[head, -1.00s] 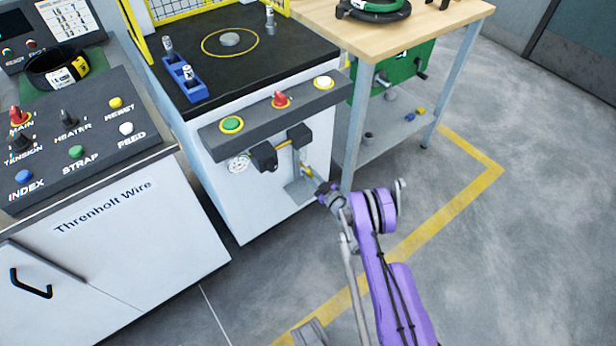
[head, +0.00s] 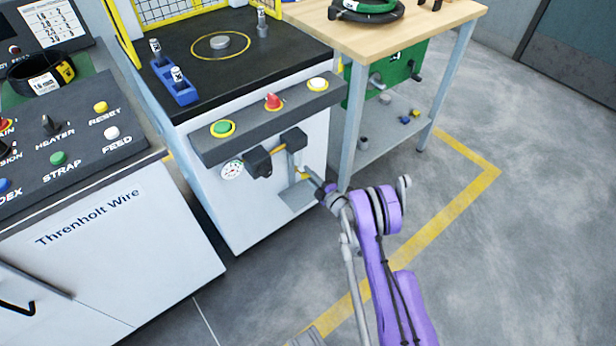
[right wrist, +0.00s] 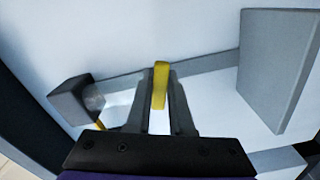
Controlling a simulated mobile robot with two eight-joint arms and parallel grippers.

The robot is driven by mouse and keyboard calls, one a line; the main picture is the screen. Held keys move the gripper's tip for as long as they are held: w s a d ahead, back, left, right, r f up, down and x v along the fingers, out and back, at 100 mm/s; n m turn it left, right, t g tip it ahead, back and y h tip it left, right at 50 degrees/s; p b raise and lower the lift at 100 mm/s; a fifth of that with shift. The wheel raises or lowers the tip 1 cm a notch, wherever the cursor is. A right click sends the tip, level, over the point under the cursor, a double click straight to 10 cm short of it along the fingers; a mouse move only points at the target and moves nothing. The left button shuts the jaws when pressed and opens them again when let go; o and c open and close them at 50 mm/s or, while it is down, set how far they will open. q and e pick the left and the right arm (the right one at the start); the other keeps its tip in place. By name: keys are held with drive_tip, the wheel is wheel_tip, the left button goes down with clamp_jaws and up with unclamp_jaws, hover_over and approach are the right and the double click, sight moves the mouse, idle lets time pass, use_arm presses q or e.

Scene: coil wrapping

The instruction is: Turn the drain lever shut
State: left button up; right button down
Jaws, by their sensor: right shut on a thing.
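The drain lever is a short yellow handle (right wrist: 160,85) low on the front of the white machine cabinet. In the head view its yellow part (head: 301,176) shows just below the dark pipe fittings. My right gripper (right wrist: 163,95) has its two fingers on either side of the lever and is shut on it. In the head view my right gripper (head: 305,176) is small and partly hidden by its own wrist. The lever lies along the fingers in the wrist view. My left gripper is not in view.
Dark fittings (head: 258,162) and a round gauge (head: 231,170) sit beside the lever, under a button bar (head: 270,118). A wooden-topped table (head: 440,20) stands to the right, its grey leg close to my right wrist. Floor at right is open.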

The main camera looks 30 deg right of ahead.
drive_tip(key=shift+w+d+r+n, duration=0.1)
drive_tip(key=shift+r+n, duration=0.2)
drive_tip(key=shift+n, duration=0.8)
drive_tip(key=c, duration=0.8)
unclamp_jaws()
